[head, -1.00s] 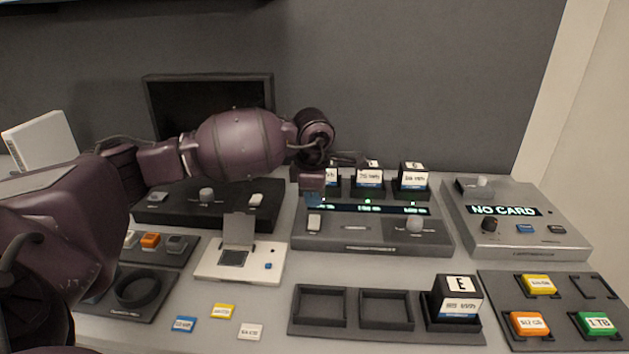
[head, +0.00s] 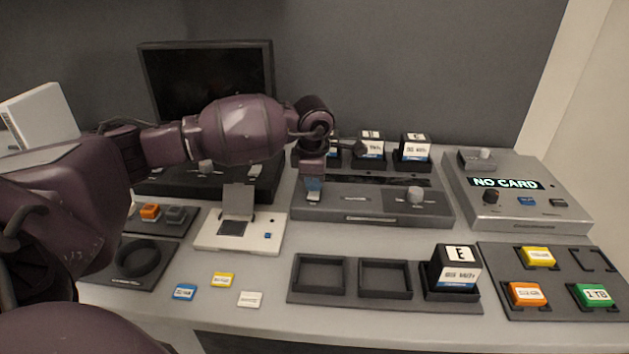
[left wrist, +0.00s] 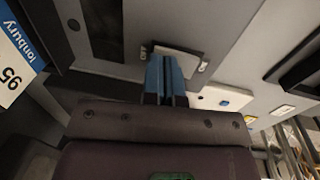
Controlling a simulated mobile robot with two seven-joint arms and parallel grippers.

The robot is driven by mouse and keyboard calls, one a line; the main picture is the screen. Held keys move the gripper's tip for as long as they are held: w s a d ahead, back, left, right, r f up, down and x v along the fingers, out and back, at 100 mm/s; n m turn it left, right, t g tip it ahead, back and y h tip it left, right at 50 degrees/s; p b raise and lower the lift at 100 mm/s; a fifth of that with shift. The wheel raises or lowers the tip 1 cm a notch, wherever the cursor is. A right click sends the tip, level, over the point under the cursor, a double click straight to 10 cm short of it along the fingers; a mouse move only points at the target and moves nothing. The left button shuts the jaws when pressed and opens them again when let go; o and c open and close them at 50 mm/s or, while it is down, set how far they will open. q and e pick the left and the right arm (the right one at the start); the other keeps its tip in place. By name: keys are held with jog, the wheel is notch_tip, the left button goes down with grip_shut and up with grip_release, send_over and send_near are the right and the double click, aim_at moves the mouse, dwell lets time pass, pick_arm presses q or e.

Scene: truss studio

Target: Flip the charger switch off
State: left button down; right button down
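The charger (head: 430,215) is the grey sloped unit at centre, its display strip (head: 375,179) dark. Several black battery blocks (head: 370,144) with white and blue labels stand in its back slots. Its light rocker switch (head: 313,197) is at the left end of its front. My left gripper (head: 313,184) is at the switch, blue fingertips pointing down and partly covering it. In the left wrist view the fingertips (left wrist: 166,72) are together with nothing between them, beside the pale switch (left wrist: 180,60). Whether they touch it is hard to tell. My right gripper is not in view.
A card reader (head: 520,213) reading "NO CARD" stands to the right. In front are a dark tray (head: 352,278) with one battery block (head: 455,268), and a card board (head: 545,305). A white unit (head: 262,238) and loose cards (head: 223,280) lie left of centre.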

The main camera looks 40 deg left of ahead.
aim_at(313, 194)
pick_arm(q)
jog(key=shift+s+f, duration=0.2)
jog(key=shift+f, duration=0.1)
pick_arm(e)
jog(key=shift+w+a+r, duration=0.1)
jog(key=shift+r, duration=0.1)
pick_arm(q)
jog(key=shift+s+d+p, duration=0.3)
jog(key=shift+s+p, duration=0.05)
jog(key=shift+s+d+r, duration=0.1)
jog(key=shift+s+d, duration=0.05)
jog(key=shift+s, duration=0.15)
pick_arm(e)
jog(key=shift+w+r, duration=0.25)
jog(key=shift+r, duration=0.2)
pick_arm(q)
jog(key=shift+w, duration=0.1)
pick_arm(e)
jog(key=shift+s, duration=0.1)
